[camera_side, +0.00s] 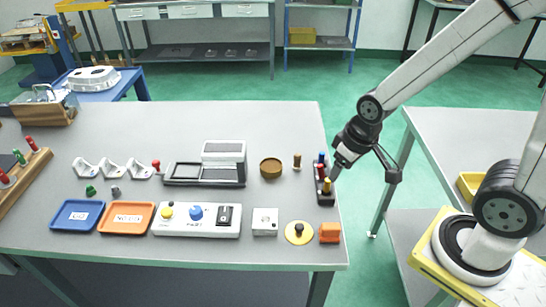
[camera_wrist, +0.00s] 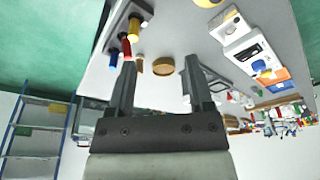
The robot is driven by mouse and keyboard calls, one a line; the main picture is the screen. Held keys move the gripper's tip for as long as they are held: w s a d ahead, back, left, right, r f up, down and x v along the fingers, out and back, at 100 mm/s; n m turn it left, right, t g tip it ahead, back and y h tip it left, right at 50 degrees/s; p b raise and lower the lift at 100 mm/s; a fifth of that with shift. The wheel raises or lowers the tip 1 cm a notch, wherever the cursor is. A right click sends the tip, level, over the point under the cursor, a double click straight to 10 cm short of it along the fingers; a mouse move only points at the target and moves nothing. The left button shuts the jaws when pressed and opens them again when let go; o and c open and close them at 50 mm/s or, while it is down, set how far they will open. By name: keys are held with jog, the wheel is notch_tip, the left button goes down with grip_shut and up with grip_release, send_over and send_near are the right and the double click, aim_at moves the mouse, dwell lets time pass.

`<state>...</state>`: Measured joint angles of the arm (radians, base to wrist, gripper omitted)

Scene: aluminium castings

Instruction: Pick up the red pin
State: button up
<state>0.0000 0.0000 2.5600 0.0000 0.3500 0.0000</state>
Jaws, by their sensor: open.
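A red pin (camera_side: 321,170) stands in a dark holder (camera_side: 326,198) near the right edge of the grey table, between a blue pin (camera_side: 322,157) and a yellow pin (camera_side: 327,186). In the wrist view the red pin (camera_wrist: 126,47) shows just beyond the tip of the left finger, with the blue pin (camera_wrist: 113,60) and yellow pin (camera_wrist: 134,28) beside it. My gripper (camera_wrist: 161,62) is open, with nothing between its fingers. In the side view my gripper (camera_side: 337,171) is close to the right side of the holder; its fingertips are hard to make out.
A brass pin (camera_side: 297,162) and a round brown dish (camera_side: 271,168) stand left of the holder. More red pins (camera_side: 31,143) stand in a wooden rack at far left. The table's right edge is close.

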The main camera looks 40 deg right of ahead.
jog(key=shift+w, duration=0.1)
jog(key=n+g, duration=0.3)
jog(key=n, duration=0.2)
send_over(321, 165)
jog(key=f, duration=0.5)
jog(key=shift+s+a, duration=0.3)
jog(key=shift+a, duration=0.05)
jog(key=shift+w+d+f+n, duration=0.3)
jog(key=shift+d+f+n, duration=0.05)
jog(key=shift+n, duration=0.05)
jog(key=shift+f, duration=1.3)
jog(key=shift+f, duration=0.1)
jog(key=shift+a+f, duration=0.1)
jog(key=shift+f, duration=2.4)
